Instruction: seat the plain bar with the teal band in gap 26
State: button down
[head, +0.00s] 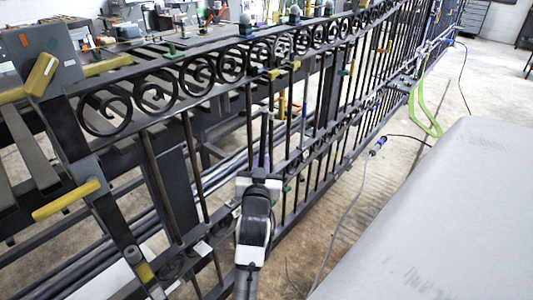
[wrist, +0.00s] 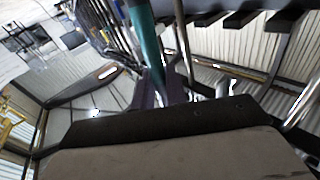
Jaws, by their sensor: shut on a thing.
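My gripper (head: 259,178) is at the front face of the dark scroll gate (head: 160,102), low in the middle of the head view. It is shut on the plain bar, whose broad teal band (wrist: 146,38) fills the upper middle of the wrist view. The dark fingers (wrist: 155,90) close around the bar just below the band. In the head view a dark upright (head: 264,140) rises from the gripper, and it seems to be the held bar. Its lower end is hidden by my wrist. I cannot tell which gap is number 26, nor whether the bar touches the rails.
A yellow-handled clamp (head: 68,200) juts out at the left end. Upright bars stand close on both sides. A grey-covered surface (head: 450,220) lies at the right, with a cable (head: 345,210) on the floor between.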

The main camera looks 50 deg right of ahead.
jog(key=w+a+b, duration=0.1)
jog(key=w+b, duration=0.2)
jog(key=w, duration=0.9)
jog(key=shift+w+f+b, duration=0.25)
jog(key=shift+b, duration=0.05)
dwell(0.6)
dwell(0.3)
jog(key=shift+s+a, duration=0.1)
jog(key=shift+a, duration=0.05)
jog(key=shift+f+b, duration=0.65)
jog(key=shift+f, duration=0.45)
dwell(1.2)
jog(key=shift+w+f+n+y+p, duration=0.15)
jog(key=shift+w+n+y+p, duration=0.35)
jog(key=shift+w, duration=0.75)
dwell(0.6)
